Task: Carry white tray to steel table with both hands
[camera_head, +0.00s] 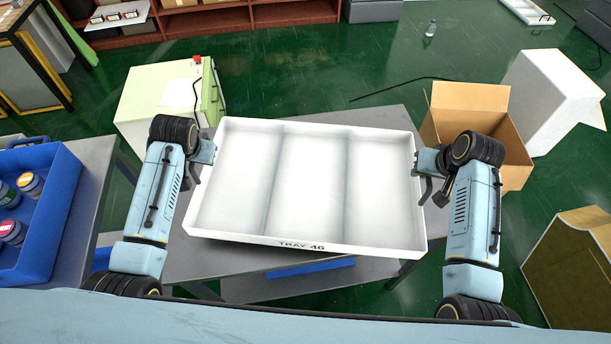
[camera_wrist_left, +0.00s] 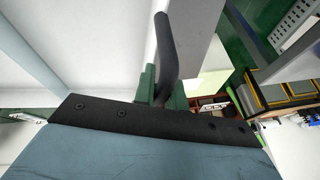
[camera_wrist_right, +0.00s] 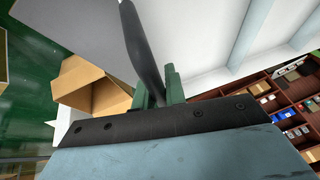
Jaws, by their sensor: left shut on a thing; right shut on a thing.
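The white tray (camera_head: 305,185), marked TRAY 46, has three long empty compartments and is held between my two arms in the head view. Part of it also shows in the left wrist view (camera_wrist_left: 80,45) and in the right wrist view (camera_wrist_right: 205,35). My left gripper (camera_head: 207,160) is shut on the dark handle (camera_wrist_left: 165,50) at the tray's left side. My right gripper (camera_head: 425,170) is shut on the dark handle (camera_wrist_right: 140,45) at its right side. The tray appears above a grey steel table (camera_head: 200,262). I cannot tell whether it touches the table.
A blue crate (camera_head: 50,235) with several jars stands on a grey surface at the left. A pale green cabinet (camera_head: 150,105) is behind the tray. An open cardboard box (camera_head: 465,100) and a white block (camera_head: 550,100) stand at the right. Green floor (camera_head: 350,60) lies beyond.

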